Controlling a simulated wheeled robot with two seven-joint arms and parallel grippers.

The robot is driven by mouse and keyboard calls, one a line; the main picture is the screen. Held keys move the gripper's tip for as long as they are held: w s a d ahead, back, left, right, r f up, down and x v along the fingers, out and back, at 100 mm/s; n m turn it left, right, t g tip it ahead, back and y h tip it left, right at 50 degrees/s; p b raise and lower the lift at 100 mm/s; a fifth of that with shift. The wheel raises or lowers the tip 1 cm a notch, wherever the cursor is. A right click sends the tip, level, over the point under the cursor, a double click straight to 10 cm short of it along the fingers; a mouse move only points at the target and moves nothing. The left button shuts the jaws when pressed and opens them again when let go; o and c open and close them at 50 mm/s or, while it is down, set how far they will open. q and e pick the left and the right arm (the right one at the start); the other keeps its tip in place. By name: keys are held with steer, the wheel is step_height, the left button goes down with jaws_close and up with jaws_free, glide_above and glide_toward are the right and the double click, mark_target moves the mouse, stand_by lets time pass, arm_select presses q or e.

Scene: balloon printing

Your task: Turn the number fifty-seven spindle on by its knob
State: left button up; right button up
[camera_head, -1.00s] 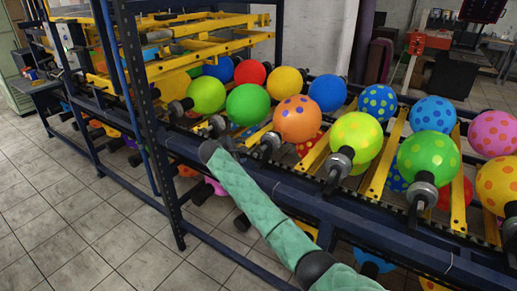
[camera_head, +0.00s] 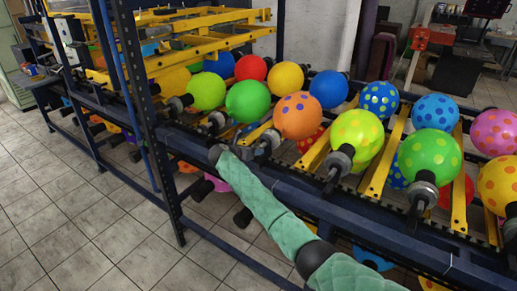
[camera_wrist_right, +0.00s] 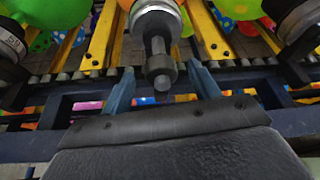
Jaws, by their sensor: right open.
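In the right wrist view a grey spindle with a dark stepped knob (camera_wrist_right: 160,68) points down toward me, in front of an orange balloon. My right gripper (camera_wrist_right: 162,76) is open, with one blue-grey finger on each side of the knob and gaps between. In the head view an orange balloon with purple dots (camera_head: 297,116) sits on a spindle (camera_head: 266,143) of the front row, and my green-sleeved right arm reaches toward it. The fingers hardly show there. No number is readable on the centre spindle. My left gripper is not in view.
The dark blue rack rail (camera_head: 325,197) runs below the spindles. A green balloon (camera_head: 248,101) and a yellow-green dotted one (camera_head: 357,134) flank the orange one. A spindle with a small number plate (camera_wrist_right: 12,40), unclear, is at left. A rack post (camera_head: 150,130) stands left of my arm.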

mark_target(267, 142)
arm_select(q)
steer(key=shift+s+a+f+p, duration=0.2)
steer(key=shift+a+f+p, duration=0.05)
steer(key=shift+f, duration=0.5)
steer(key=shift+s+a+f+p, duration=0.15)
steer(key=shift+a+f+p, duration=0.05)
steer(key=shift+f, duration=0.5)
arm_select(e)
steer(key=shift+x, duration=2.55)
steer(key=shift+f, duration=0.1)
steer(key=shift+c, duration=0.2)
steer(key=c, duration=0.9)
